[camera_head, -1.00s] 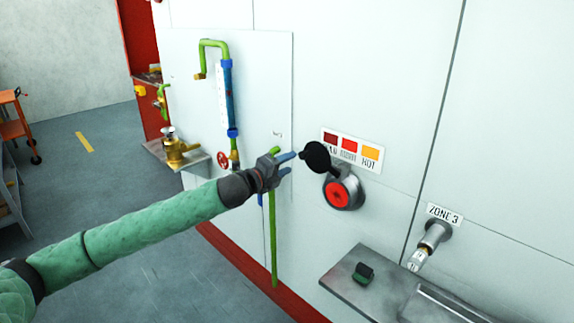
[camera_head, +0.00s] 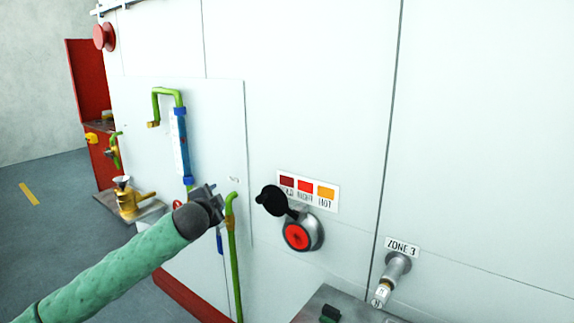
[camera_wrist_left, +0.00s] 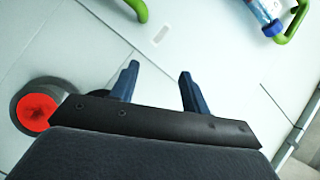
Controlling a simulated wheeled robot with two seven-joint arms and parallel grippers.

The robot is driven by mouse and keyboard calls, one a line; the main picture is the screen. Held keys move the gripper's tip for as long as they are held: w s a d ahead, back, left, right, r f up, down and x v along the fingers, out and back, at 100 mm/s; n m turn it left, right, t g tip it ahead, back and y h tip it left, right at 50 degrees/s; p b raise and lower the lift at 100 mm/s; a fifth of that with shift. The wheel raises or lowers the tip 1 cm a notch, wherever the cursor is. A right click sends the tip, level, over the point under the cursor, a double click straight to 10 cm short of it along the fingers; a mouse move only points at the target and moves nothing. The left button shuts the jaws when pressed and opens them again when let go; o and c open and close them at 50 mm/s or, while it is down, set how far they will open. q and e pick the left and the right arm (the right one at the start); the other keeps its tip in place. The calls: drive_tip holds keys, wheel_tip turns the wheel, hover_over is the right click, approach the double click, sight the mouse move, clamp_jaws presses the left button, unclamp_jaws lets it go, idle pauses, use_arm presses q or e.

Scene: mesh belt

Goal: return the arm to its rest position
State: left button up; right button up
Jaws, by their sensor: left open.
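My left arm comes in from the lower left of the head view in a green sleeve. Its left gripper (camera_head: 218,197) is in front of the white wall panel, left of the round red-centred port (camera_head: 297,236). In the left wrist view the two blue fingers of the gripper (camera_wrist_left: 158,84) stand apart with nothing between them. The red-centred port (camera_wrist_left: 37,108) shows at the left of that view, clear of the fingers. A black round cover (camera_head: 271,200) stands open at the port's upper left. My right gripper is not in view.
A blue flow tube (camera_head: 180,145) with green pipe stands behind the gripper; a green pipe (camera_head: 234,265) runs down beside it. A brass valve (camera_head: 128,199) sits on a shelf at left. A ZONE 3 fitting (camera_head: 392,275) and a metal shelf (camera_head: 318,300) are at lower right.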

use_arm(q)
drive_tip(key=s+f+n+g, duration=0.3)
drive_tip(key=s+f, duration=0.4)
drive_tip(key=f, duration=0.7)
drive_tip(key=s+d+f+n+g+y, duration=0.1)
drive_tip(key=s+f+n+g, duration=0.2)
drive_tip(key=s+f, duration=0.7)
drive_tip(key=s+f+n+g, duration=0.2)
drive_tip(key=s+f+n, duration=0.15)
drive_tip(key=f, duration=1.35)
drive_tip(key=s+d+f+g, duration=0.1)
drive_tip(key=s+f+g, duration=0.1)
drive_tip(key=s+f, duration=0.5)
drive_tip(key=s+d+f+n+g, duration=0.1)
drive_tip(key=s+f, duration=0.6)
drive_tip(key=s, duration=1)
drive_tip(key=s+d+f+n+g, duration=0.1)
drive_tip(key=s+d+f+g, duration=0.1)
drive_tip(key=s+f, duration=0.6)
drive_tip(key=s+g, duration=0.1)
drive_tip(key=s, duration=0.3)
drive_tip(key=shift+h, duration=0.4)
